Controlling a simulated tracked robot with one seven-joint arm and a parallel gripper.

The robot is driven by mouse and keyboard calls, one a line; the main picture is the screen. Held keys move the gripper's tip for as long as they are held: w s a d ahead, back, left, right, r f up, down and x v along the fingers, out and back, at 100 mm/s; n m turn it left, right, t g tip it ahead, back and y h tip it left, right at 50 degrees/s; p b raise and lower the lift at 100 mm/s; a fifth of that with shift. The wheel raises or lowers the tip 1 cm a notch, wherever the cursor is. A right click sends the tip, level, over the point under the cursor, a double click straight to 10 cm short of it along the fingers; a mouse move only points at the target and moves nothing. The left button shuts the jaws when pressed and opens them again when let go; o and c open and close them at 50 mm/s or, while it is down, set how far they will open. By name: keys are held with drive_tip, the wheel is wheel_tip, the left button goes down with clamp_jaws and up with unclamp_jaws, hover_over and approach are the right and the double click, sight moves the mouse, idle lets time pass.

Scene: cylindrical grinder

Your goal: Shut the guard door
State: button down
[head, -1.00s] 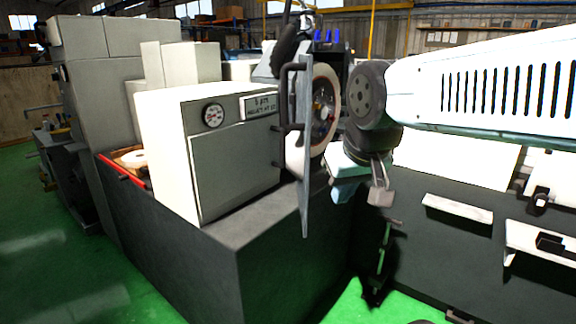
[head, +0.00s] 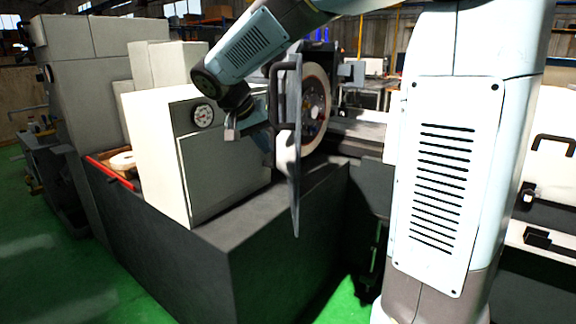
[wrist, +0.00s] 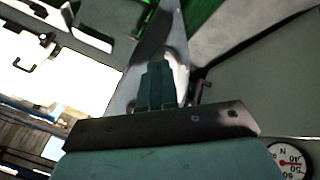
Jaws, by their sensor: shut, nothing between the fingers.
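The guard door (head: 295,185) is a thin pale panel seen almost edge-on in the head view, standing swung out beside the grinding wheel (head: 316,108). Its dark handle (head: 274,92) is on its left face. My gripper (head: 231,132) is shut and empty, left of the door, in front of the white cabinet. Part of the door's upper left side is hidden by my wrist. In the wrist view my gripper's closed fingers (wrist: 158,84) point at a shiny narrow panel (wrist: 155,40), which looks like the door. I cannot tell whether they touch it.
The white cabinet (head: 225,170) with a round gauge (head: 203,116) stands close behind my gripper. The gauge also shows in the wrist view (wrist: 288,162). A dark machine base (head: 265,265) lies below. Green floor (head: 110,285) is clear at the left front.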

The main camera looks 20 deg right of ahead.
sight(286, 165)
drive_tip(key=shift+h, duration=0.4)
drive_tip(key=shift+w+d+r+x, duration=0.15)
drive_tip(key=shift+w+x, duration=0.2)
drive_tip(key=shift+x, duration=1.65)
drive_tip(key=shift+w+d+r+x, duration=0.15)
drive_tip(key=shift+w+x, duration=0.15)
drive_tip(key=shift+x, duration=1.7)
drive_tip(key=shift+w+a+r+x, duration=0.15)
drive_tip(key=shift+w+x, duration=0.2)
drive_tip(key=shift+x, duration=1.65)
drive_tip(key=shift+d, duration=0.1)
